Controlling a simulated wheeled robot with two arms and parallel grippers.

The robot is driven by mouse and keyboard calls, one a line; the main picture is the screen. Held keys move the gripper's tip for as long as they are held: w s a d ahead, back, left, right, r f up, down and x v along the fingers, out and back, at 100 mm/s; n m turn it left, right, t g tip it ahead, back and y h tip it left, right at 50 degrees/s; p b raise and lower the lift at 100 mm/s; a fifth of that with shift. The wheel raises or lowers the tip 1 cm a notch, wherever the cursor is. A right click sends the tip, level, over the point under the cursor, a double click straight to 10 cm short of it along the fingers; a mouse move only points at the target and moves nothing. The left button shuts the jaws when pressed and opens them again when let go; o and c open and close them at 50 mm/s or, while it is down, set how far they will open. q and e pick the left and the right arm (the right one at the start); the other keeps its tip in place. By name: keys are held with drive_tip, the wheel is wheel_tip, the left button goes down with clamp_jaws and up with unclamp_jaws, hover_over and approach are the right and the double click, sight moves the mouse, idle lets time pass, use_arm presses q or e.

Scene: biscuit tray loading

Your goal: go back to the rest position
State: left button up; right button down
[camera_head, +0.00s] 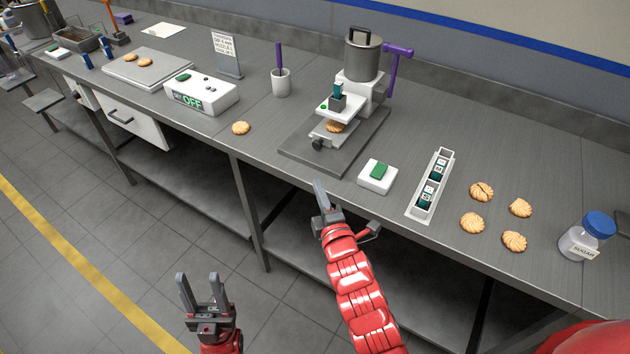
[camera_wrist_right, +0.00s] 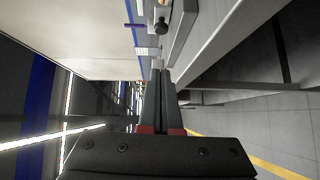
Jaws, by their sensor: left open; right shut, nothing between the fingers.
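My left gripper (camera_head: 200,296) is open and empty, low in front of the counter, over the floor in the head view. My right gripper (camera_head: 321,196) is shut and empty at the counter's front edge, in front of the press. In the right wrist view its fingers (camera_wrist_right: 158,82) lie together with nothing between them. The press (camera_head: 361,80) stands on a dark base plate with a biscuit (camera_head: 334,127) under its head. No gripper touches any object that I can see.
The steel counter (camera_head: 262,128) carries a white box with a green button (camera_head: 377,177), a narrow tray (camera_head: 419,205), several loose biscuits (camera_head: 472,222), a sugar jar (camera_head: 583,240), a cup (camera_head: 281,82) and a switch box (camera_head: 203,95). The floor (camera_head: 120,250) in front is clear.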

drive_tip(key=shift+s+r, duration=0.1)
drive_tip(key=shift+s, duration=0.25)
